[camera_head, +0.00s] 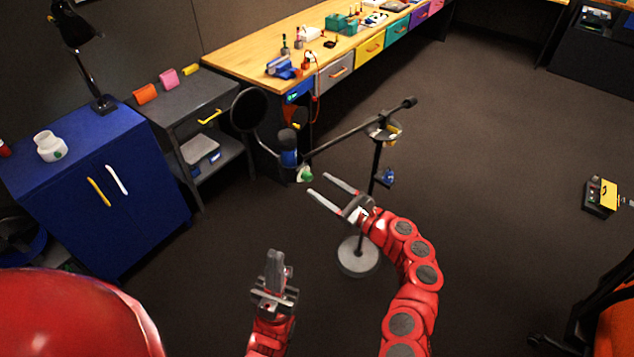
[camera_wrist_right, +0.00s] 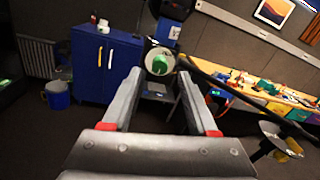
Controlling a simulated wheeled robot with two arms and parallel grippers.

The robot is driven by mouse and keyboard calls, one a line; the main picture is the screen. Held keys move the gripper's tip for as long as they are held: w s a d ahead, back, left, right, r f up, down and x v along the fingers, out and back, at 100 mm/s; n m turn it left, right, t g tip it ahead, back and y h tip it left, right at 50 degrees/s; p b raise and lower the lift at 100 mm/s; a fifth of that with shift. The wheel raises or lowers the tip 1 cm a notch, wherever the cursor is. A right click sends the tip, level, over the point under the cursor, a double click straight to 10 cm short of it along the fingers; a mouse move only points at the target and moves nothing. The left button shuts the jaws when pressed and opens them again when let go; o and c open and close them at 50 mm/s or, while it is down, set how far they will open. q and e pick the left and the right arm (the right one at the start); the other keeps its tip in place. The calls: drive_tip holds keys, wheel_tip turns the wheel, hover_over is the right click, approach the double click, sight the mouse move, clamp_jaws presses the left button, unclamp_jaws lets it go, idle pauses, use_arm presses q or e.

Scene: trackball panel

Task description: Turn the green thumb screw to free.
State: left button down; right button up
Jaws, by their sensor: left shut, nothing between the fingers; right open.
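The green thumb screw (camera_head: 305,174) is at the left end of the boom of a black stand, below a blue-and-black part (camera_head: 289,158). In the right wrist view the green thumb screw (camera_wrist_right: 160,64) shows face-on, in a pale round mount, beyond and between my fingertips. My right gripper (camera_head: 325,184) is open and empty, its fingers pointing toward the screw, apart from it. It also shows in the right wrist view (camera_wrist_right: 157,85). My left gripper (camera_head: 275,255) is shut and empty, low in front, away from the stand.
The stand's boom (camera_head: 352,132) slopes up to the right from the screw; its pole rises from a round base (camera_head: 357,257) close to my right arm. A blue cabinet (camera_head: 105,190) stands left, a wooden workbench (camera_head: 300,45) behind. Open floor lies to the right.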

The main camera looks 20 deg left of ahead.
drive_tip(key=b+v, duration=0.4)
drive_tip(key=v, duration=0.9)
drive_tip(key=shift+d, duration=0.25)
drive_tip(key=shift+s+f, duration=0.1)
drive_tip(key=shift+s, duration=0.05)
drive_tip(key=shift+f, duration=0.1)
